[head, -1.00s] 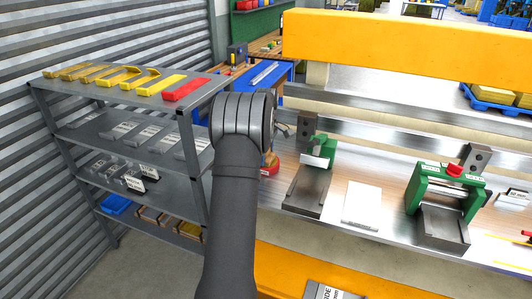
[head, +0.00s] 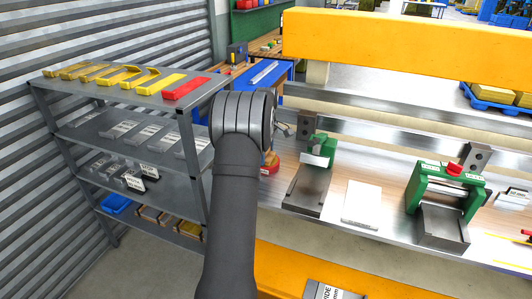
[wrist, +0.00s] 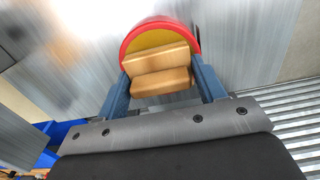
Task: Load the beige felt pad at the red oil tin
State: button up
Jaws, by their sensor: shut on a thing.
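The beige felt pad (wrist: 160,80) shows as a block with two beige faces between the blue fingers of my gripper (wrist: 162,77) in the wrist view. My gripper is shut on it. The red oil tin (wrist: 196,34) is round, with a red rim and a yellow inside, and lies directly beyond the pad. I cannot tell whether the pad touches the tin. In the head view the red tin (head: 274,168) stands on the bench just right of my arm, partly hidden by it.
A grey shelf rack (head: 150,190) with yellow and red pieces on top stands at left. A green press (head: 318,150), a white sheet (head: 362,204) and a second green press (head: 443,185) stand along the bench to the right. A yellow beam (head: 400,45) crosses above the bench.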

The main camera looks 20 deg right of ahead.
jog(key=shift+r, duration=3.45)
